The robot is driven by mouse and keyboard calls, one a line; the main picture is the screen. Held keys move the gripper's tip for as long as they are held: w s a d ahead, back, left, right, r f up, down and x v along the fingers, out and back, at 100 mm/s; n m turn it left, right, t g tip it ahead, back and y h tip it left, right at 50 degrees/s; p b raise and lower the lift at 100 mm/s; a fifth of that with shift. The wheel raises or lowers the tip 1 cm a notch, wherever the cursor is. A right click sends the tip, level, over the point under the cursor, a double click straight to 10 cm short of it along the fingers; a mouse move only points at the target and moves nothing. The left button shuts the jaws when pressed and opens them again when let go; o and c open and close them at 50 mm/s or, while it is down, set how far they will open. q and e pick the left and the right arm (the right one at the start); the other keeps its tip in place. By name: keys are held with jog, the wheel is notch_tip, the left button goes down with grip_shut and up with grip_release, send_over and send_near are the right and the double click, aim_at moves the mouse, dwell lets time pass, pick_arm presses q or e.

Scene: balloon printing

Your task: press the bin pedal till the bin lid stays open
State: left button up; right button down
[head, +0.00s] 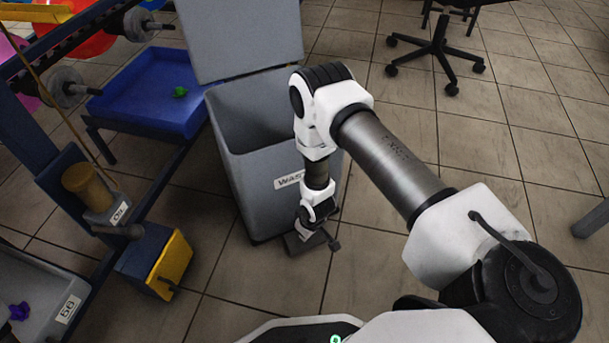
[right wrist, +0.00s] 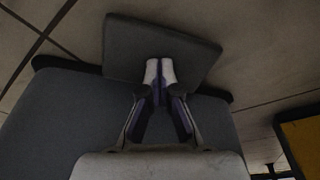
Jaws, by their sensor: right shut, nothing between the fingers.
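The grey bin (head: 250,185) stands on the floor with a white label on its front. Its lid (head: 240,40) is up, tilted back behind the open top, and the inside looks dark and empty. The flat grey pedal (head: 296,244) sticks out at the foot of the bin's front. In the right wrist view the pedal (right wrist: 125,45) is a dark plate under my fingertips. My right gripper (right wrist: 160,72) is shut and empty, its tips over the pedal's middle. Whether they touch it I cannot tell. My left gripper is in neither view.
A blue rack with a blue tray (head: 150,112) stands left of the bin. A yellow-fronted box (head: 170,265) sits low on the rack, near the bin. A wheeled chair base (head: 437,50) is at the back right. The tiled floor right of the bin is clear.

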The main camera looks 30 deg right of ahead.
notch_tip(320, 180, up, 8)
jog(key=p, duration=0.6)
jog(key=shift+p, duration=0.3)
jog(key=shift+f, duration=0.1)
jog(key=s+a+r+m+g+p, duration=0.1)
jog(key=s+a+r+p, duration=0.1)
jog(key=s+r, duration=0.7)
jog(key=s+a+r+m+g+p, duration=0.15)
jog(key=s+r, duration=0.35)
jog(key=s, duration=0.7)
notch_tip(320, 180, up, 38)
jog(key=p, duration=3.8)
jog(key=shift+w+a+p, duration=0.2)
jog(key=shift+a+p, duration=0.05)
jog(key=shift+p, duration=0.05)
